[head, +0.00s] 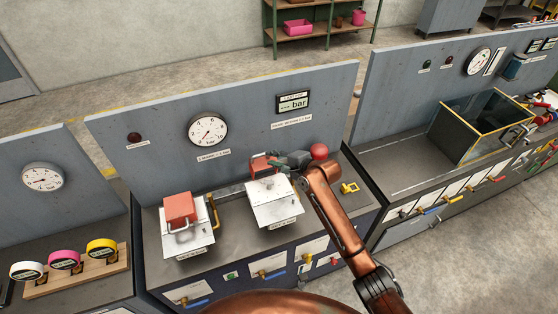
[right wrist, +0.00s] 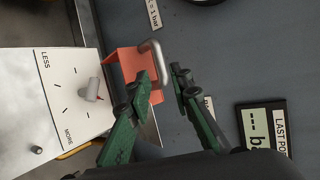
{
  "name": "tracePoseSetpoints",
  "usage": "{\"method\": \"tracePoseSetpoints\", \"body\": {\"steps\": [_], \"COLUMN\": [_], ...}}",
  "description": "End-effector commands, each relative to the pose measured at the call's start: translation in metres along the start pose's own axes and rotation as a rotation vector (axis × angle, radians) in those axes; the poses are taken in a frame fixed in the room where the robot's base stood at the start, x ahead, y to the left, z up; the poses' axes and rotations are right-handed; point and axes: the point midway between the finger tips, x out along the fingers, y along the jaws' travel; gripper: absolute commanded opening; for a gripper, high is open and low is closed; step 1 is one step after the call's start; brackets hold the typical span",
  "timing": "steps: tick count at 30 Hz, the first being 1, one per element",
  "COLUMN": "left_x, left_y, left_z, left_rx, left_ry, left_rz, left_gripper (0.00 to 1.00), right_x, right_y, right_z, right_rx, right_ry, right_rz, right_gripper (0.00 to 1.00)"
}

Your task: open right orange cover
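The right orange cover (head: 262,163) stands tipped back at the rear edge of the right white panel (head: 268,208). In the right wrist view the orange cover (right wrist: 126,62) has a grey metal handle (right wrist: 152,58), and the panel face with LESS and MORE marks and a small knob (right wrist: 92,90) is uncovered. My right gripper (head: 278,166) is by the cover. Its green fingers (right wrist: 161,82) are apart, with the handle close to the left fingertip; whether they touch is unclear. The left orange cover (head: 180,207) lies over the left white panel. My left gripper is not in view.
A grey upright board with a gauge (head: 207,131) and a bar display (head: 293,103) rises close behind the panels. A red round knob (head: 319,151) and a yellow bracket (head: 349,188) are near my right arm. A glass tank (head: 470,130) stands on the bench to the right.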

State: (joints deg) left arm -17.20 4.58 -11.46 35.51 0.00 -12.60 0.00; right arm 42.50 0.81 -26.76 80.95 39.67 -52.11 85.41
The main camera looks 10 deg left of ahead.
Motion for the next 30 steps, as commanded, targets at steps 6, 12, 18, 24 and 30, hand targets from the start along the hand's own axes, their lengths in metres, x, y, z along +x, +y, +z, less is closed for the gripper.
{"method": "tracePoseSetpoints", "body": {"steps": [6, 12, 18, 24, 30], "left_x": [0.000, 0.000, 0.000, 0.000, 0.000], "left_y": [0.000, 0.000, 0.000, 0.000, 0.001], "left_z": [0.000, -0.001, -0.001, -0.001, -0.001], "left_rx": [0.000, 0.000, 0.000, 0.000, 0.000], "left_ry": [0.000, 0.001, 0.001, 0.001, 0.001], "left_rz": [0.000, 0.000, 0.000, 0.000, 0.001], "left_gripper": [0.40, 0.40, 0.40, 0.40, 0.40], "right_x": [-0.027, -0.033, -0.033, -0.033, -0.047], "right_y": [0.000, 0.000, 0.000, 0.000, 0.035], "right_z": [0.000, 0.000, 0.000, 0.000, -0.012], "right_rx": [0.000, 0.000, 0.000, 0.000, -0.053], "right_ry": [0.000, 0.000, 0.000, 0.000, 0.028], "right_rz": [-0.001, 0.000, 0.000, 0.000, 0.026], "right_gripper": [0.20, 0.20, 0.20, 0.20, 0.20]}}
